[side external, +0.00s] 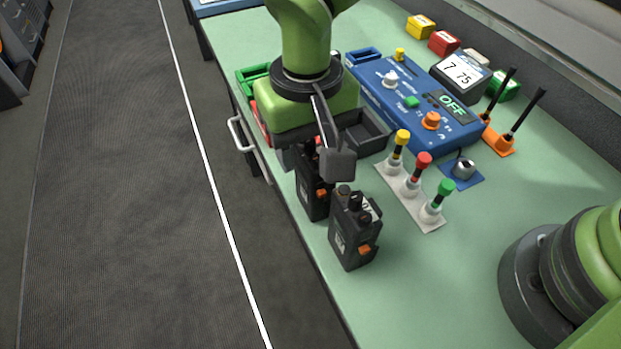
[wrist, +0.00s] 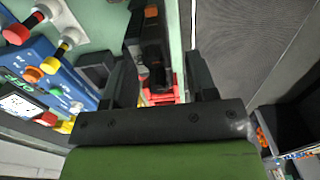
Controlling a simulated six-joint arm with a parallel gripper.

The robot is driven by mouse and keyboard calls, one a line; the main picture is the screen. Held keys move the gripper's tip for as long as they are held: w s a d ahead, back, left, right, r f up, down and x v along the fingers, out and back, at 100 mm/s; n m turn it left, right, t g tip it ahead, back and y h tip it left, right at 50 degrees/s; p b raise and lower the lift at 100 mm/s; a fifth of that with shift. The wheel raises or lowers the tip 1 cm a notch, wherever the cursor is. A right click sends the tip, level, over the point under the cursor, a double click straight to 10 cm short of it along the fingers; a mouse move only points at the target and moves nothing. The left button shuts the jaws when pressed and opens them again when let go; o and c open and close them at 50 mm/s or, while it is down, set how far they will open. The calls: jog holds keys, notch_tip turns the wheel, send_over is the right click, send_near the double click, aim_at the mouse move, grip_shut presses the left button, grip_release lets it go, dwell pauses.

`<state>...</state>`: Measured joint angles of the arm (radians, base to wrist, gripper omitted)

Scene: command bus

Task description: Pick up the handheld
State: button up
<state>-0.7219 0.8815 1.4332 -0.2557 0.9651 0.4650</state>
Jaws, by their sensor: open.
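Two black handhelds with orange buttons stand on the green bench near its front edge. The nearer one (side external: 345,240) has a knob and a pale label on top and stands clear of my gripper. The farther one (side external: 310,198) is just below my gripper (side external: 318,160), its top partly hidden by a finger. In the wrist view, my gripper (wrist: 164,68) is open, with a finger on each side of a dark handheld body (wrist: 152,42). I cannot tell whether either finger touches it.
A blue control panel (side external: 400,95) is behind, with a grey tray (side external: 375,140) beside my gripper. A white strip with yellow, red and green plungers (side external: 423,208) stands to the right. A bench handle (side external: 243,148) sticks out at left.

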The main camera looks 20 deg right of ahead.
grip_shut()
jog(key=shift+r, duration=0.1)
